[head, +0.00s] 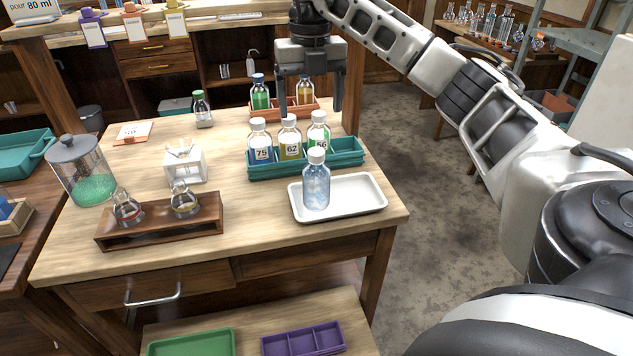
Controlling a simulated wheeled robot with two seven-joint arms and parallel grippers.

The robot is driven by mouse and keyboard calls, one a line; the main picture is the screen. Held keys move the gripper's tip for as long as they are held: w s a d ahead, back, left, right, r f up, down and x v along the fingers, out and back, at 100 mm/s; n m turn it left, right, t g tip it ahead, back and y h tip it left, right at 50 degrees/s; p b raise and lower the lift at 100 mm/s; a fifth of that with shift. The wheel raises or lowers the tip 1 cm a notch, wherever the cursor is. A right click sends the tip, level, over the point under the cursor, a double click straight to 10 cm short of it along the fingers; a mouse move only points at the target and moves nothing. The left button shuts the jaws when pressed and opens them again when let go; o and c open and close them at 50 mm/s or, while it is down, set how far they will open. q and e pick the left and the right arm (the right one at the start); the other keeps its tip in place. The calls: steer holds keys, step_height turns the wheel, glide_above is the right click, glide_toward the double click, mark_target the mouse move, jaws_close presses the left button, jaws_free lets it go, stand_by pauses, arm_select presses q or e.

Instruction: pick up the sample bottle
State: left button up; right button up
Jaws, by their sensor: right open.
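A clear bottle (316,184) with a white cap and pale bluish contents stands upright on a white tray (368,202) at the table's front right. Three white-capped bottles stand in a teal rack (349,158) just behind it: a blue one (261,146) labelled 75, a yellow one (290,143) labelled 62 and a green one (318,134). No label reads "sample", so I cannot tell for sure which is the sample bottle. My right gripper (310,108) points down, open and empty, its fingers apart over the back of the teal rack. My left gripper is out of view.
An orange rack (268,112) with green and amber bottles stands behind my right gripper. A green-capped bottle (202,109), a white holder (184,167), a wooden flask rack (160,232) and a glass jar (83,172) occupy the left. The table's front middle is clear.

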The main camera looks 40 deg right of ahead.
steer(key=b, duration=0.2)
glide_above(314, 151)
step_height(314, 151, down, 5)
steer(key=shift+w+f, duration=0.1)
step_height(314, 151, down, 4)
steer(key=shift+f, duration=0.85)
steer(key=f, duration=0.3)
steer(key=shift+s+d+f+p, duration=0.15)
steer(key=shift+s+f+p, duration=0.15)
steer(key=shift+s+p, duration=0.1)
steer(key=shift+w+f, duration=0.1)
steer(key=shift+f, duration=0.45)
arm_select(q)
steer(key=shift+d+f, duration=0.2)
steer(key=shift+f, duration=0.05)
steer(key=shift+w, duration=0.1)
arm_select(e)
steer(key=c, duration=1.1)
